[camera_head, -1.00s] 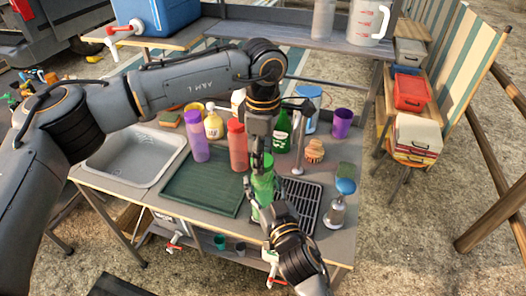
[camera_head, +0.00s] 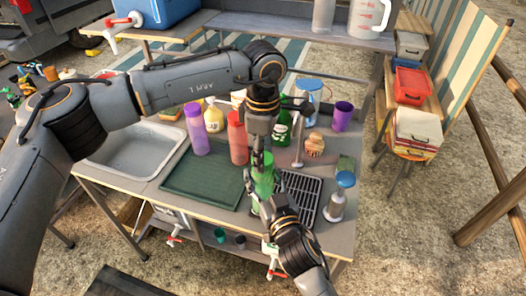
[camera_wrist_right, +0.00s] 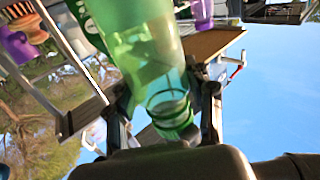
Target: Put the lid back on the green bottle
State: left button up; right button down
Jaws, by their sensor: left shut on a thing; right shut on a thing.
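The green bottle (camera_head: 264,172) is translucent and stands roughly upright at the front of the counter, between the green mat and the black rack. My right gripper (camera_head: 262,196) is shut on the bottle from the front. In the right wrist view the bottle (camera_wrist_right: 150,55) lies between its two fingers (camera_wrist_right: 165,115). My left gripper (camera_head: 259,158) points down right over the bottle's top and is shut on the lid. The lid is hidden between its fingers, and I cannot tell whether it touches the bottle's neck.
A purple bottle (camera_head: 196,130) and a red bottle (camera_head: 237,138) stand close on the left. A dark green bottle (camera_head: 281,130) stands behind.

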pick_arm(q)
jog(key=shift+f, duration=0.6)
jog(key=m, duration=1.8)
jog(key=shift+a, duration=0.1)
jog(key=m, duration=0.6)
jog(key=o, duration=0.7)
jog(key=shift+r, duration=0.15)
